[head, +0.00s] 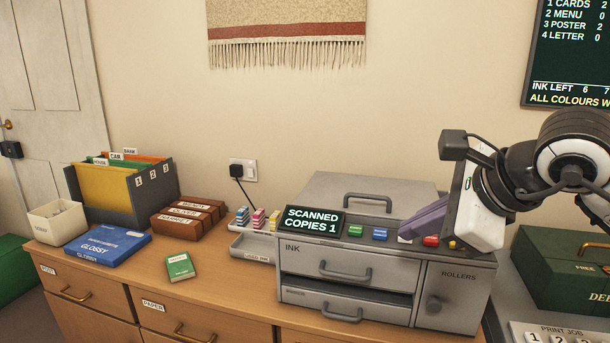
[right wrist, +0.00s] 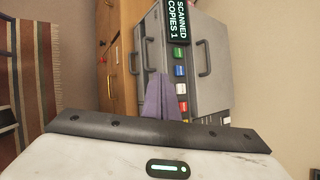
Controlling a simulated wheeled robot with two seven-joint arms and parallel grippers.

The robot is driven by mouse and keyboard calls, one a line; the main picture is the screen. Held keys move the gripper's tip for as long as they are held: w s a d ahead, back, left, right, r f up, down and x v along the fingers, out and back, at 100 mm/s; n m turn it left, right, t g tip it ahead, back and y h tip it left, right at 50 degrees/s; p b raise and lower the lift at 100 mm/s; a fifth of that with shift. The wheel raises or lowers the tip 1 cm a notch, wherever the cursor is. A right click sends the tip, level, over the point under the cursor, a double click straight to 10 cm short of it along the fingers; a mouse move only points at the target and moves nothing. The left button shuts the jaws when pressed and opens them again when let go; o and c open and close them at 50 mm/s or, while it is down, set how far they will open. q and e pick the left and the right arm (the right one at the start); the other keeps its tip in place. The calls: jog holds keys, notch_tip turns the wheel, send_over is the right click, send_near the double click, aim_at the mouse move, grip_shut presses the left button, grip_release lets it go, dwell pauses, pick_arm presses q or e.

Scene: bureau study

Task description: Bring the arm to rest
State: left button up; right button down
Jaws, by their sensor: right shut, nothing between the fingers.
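My right gripper (head: 425,218) comes in from the right in the head view, over the right part of the grey printer (head: 455,285). Its purple fingers are shut with nothing between them and point down and left, above the printer's button row. In the right wrist view the shut fingers (right wrist: 161,97) show in front of the printer (right wrist: 210,75), close to the coloured buttons. I cannot tell whether the fingertips touch the panel. The red button (head: 431,241) lies just below them. My left gripper is not in view.
The printer's display (head: 313,219) reads "SCANNED COPIES 1". A file holder (head: 120,195), a blue glossy box (head: 107,244), brown boxes (head: 188,217) and a green card pack (head: 180,266) stand on the wooden cabinet (head: 120,286). A green box (head: 560,270) stands at the right.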

jog(key=s+a+f+m+g+y, duration=0.2)
jog(key=s+a+m+g+y, duration=0.15)
jog(key=s+a+y, duration=0.4)
jog(key=s+a+f+m+g+y, duration=0.15)
jog(key=s+a+m+y, duration=0.3)
jog(key=a+y, duration=0.55)
jog(key=w+d+f+m+t+h, duration=0.2)
jog(key=d+f+m+t+h, duration=0.3)
jog(key=m, duration=0.5)
jog(key=w+d+f+m+t+h+p, duration=0.1)
jog(key=w+d+f+m+t+h, duration=0.1)
jog(key=f+m+t+h, duration=0.5)
jog(key=w+d+f+m+t+h, duration=0.1)
jog(key=w+d+f+m+t, duration=0.25)
jog(key=m, duration=0.85)
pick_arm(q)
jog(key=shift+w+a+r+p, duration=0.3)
pick_arm(e)
jog(key=s+d+f+m+g+h, duration=0.3)
jog(key=s+f+m+g, duration=0.2)
jog(key=s+f, duration=0.5)
jog(key=s+d+f+m+g+h, duration=0.3)
jog(key=s+f, duration=0.7)
jog(key=f, duration=0.7)
jog(key=m+g, duration=0.2)
jog(key=m, duration=0.1)
jog(key=shift+s+f, duration=0.15)
jog(key=shift+f, duration=0.1)
